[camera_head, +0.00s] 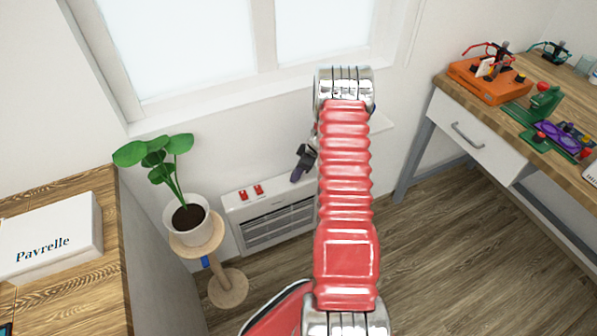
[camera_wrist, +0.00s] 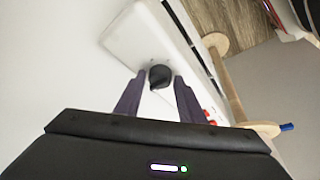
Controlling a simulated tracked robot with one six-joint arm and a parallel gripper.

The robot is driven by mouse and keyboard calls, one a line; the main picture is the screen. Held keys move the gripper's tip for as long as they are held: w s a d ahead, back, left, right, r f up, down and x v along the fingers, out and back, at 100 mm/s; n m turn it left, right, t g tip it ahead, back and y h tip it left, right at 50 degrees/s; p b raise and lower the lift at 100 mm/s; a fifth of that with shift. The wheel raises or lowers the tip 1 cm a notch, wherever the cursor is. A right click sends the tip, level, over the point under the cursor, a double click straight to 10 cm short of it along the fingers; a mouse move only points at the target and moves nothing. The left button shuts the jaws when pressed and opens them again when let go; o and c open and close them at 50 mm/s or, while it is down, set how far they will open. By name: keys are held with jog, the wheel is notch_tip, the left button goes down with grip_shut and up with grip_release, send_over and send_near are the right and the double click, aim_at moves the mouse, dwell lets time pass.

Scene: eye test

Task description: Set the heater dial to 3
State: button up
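The white heater (camera_head: 233,212) stands low against the wall under the window, with a slatted grille in front. Two red switches (camera_head: 250,192) sit on its top at the left. My gripper (camera_head: 299,172) is over the heater's top, to the right of the switches. In the wrist view the black round dial (camera_wrist: 160,76) shows in line with the gap between the two fingers of my gripper (camera_wrist: 161,84), which are apart. I cannot tell whether they touch the dial. The dial's marks and setting cannot be read. In the head view my gripper and arm hide the dial.
A potted plant (camera_head: 187,219) on a round wooden stand (camera_head: 228,288) is just left of the heater. A wooden surface with a white box (camera_head: 50,240) is at the left. A workbench (camera_head: 471,135) is at the right. The floor between is clear.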

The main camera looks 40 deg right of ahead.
jog(key=c, duration=0.6)
jog(key=shift+d, duration=0.3)
jog(key=shift+c, duration=0.5)
jog(key=shift+a, duration=0.25)
jog(key=shift+m, duration=0.4)
jog(key=shift+a+m+h, duration=0.2)
jog(key=shift+m+h, duration=0.3)
jog(key=shift+m, duration=0.4)
jog(key=m, duration=0.2)
jog(key=m+h, duration=0.1)
jog(key=m, duration=0.1)
jog(key=shift+a+t+h, duration=0.15)
jog(key=shift+t+h, duration=0.15)
jog(key=shift+m+h, duration=0.6)
jog(key=shift+m, duration=1.7)
